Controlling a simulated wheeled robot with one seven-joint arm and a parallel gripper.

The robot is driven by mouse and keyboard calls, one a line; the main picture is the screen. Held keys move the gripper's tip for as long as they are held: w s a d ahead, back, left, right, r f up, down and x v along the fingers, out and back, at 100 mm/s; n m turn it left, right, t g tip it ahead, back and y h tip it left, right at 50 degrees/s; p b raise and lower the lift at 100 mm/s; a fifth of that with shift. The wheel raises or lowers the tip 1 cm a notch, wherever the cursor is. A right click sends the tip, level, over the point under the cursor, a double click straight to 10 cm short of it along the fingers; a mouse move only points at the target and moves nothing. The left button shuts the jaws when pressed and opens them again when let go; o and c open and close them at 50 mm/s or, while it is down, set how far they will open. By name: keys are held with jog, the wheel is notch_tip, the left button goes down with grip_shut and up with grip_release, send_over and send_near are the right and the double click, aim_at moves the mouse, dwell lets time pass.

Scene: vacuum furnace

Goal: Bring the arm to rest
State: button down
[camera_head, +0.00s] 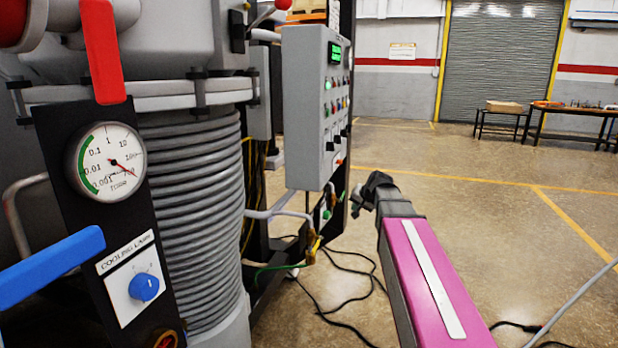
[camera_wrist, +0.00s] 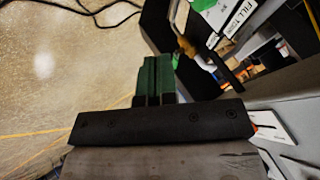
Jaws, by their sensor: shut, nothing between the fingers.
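My arm reaches out from the bottom right of the head view, with a magenta link sloping up to a dark wrist. My gripper (camera_head: 366,190) is at its far end, small and dark, over open floor to the right of the control cabinet (camera_head: 312,105). In the wrist view my gripper (camera_wrist: 154,66) shows as two green-tinted fingers side by side, closed together with nothing between them. Floor lies behind the fingers on the left. A white label with "FILL" lettering (camera_wrist: 238,14) on dark equipment is at the upper right, apart from the fingers.
The furnace's ribbed grey column (camera_head: 195,200), pressure gauge (camera_head: 106,162), blue knob (camera_head: 144,287), blue handle (camera_head: 50,266) and red handle (camera_head: 103,50) fill the left. Black cables (camera_head: 340,322) lie on the floor. Worktables (camera_head: 570,110) stand far right; the floor between is clear.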

jog(key=s+d+f+n+g+h, duration=0.1)
jog(key=s+f+n+g+h, duration=0.2)
jog(key=s+f, duration=2.1)
jog(key=s+g+h, duration=0.1)
jog(key=g, duration=0.3)
jog(key=shift+f+n, duration=0.1)
jog(key=shift+n, duration=0.2)
